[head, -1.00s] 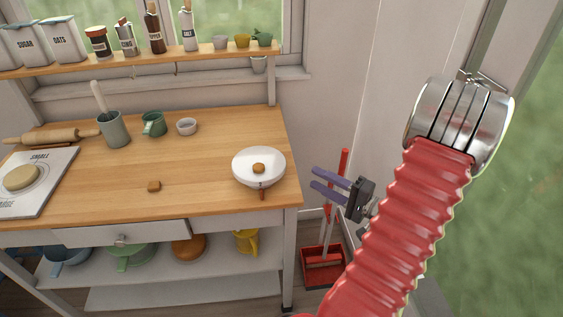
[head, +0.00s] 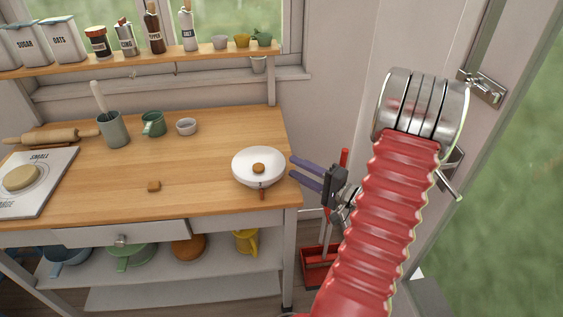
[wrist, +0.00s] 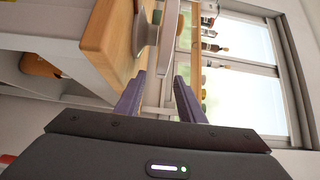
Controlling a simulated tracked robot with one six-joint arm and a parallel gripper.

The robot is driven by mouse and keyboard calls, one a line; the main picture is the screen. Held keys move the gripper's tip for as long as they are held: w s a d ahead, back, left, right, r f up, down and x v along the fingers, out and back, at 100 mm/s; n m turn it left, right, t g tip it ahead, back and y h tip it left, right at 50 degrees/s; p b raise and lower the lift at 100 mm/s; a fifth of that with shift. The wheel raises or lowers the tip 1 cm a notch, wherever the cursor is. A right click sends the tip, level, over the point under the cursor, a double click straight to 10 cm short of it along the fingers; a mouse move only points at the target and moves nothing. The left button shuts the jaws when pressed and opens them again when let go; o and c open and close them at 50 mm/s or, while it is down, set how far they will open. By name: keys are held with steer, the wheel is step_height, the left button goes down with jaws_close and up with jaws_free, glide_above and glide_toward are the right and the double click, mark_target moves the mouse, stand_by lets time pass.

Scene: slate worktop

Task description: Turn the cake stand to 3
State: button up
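The cake stand (head: 250,178) is a white round plate on a pedestal at the right front corner of the wooden worktop. My gripper (head: 292,168) has purple fingers, spread apart and empty. They point left at the stand's right side, close to its rim; I cannot tell the exact gap.
A board with a round disc (head: 40,195) lies at left. A utensil crock (head: 114,132), green mug (head: 153,124) and small bowl (head: 186,126) stand behind. A red dustpan (head: 313,268) stands right of the table.

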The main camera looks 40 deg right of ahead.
mark_target(282, 161)
steer(key=shift+w+a, duration=0.15)
steer(key=shift+w, duration=0.85)
steer(key=shift+w+a, duration=0.2)
steer(key=shift+w, duration=0.85)
steer(key=shift+w+a, duration=0.15)
steer(key=shift+w, duration=0.85)
steer(key=shift+c, duration=0.4)
jaws_close()
steer(key=shift+a, duration=0.2)
steer(key=shift+d, duration=0.1)
